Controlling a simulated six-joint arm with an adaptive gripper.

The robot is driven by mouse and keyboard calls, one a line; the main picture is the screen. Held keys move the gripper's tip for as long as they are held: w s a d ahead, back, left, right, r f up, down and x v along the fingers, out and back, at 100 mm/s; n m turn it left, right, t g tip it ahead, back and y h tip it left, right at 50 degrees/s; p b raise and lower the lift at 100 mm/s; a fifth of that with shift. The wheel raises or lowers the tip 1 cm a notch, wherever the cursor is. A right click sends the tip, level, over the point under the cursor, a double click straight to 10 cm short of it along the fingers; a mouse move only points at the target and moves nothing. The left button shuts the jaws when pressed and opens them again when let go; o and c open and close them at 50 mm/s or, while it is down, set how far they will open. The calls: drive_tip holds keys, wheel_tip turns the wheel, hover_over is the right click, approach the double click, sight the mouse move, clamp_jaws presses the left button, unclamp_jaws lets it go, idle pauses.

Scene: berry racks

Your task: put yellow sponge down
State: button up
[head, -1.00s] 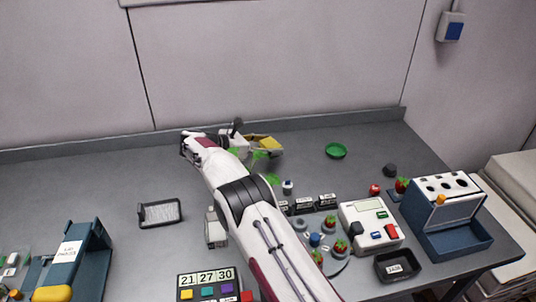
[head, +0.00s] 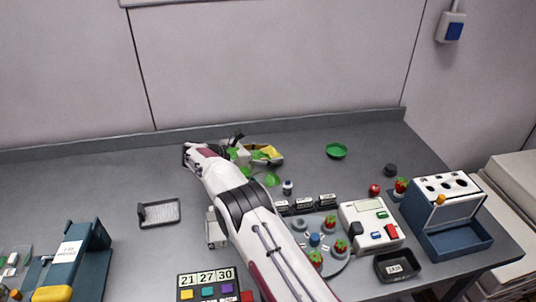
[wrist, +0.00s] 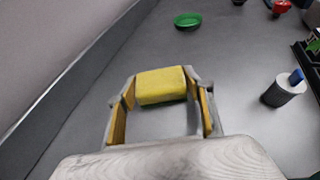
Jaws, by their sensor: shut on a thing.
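The yellow sponge (wrist: 161,86) sits between the two fingertips of my gripper (wrist: 160,88) in the wrist view. The fingers have yellow inner pads and press on the sponge's two ends. In the head view my gripper (head: 270,154) is at the back of the table, left of the green dish, with yellow showing at its tips. The sponge is hard to tell from the yellow pads there. I cannot tell whether the sponge touches the table.
A green dish (head: 336,151) stands to the right, also in the wrist view (wrist: 187,21). A small white bottle with a blue top (head: 288,187) stands nearer. A black tray (head: 160,213) lies at left. The table between gripper and dish is clear.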

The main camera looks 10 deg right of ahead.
drive_tip(key=shift+f, duration=0.1)
drive_tip(key=o, duration=0.9)
drive_tip(key=v, duration=1.2)
idle(0.4)
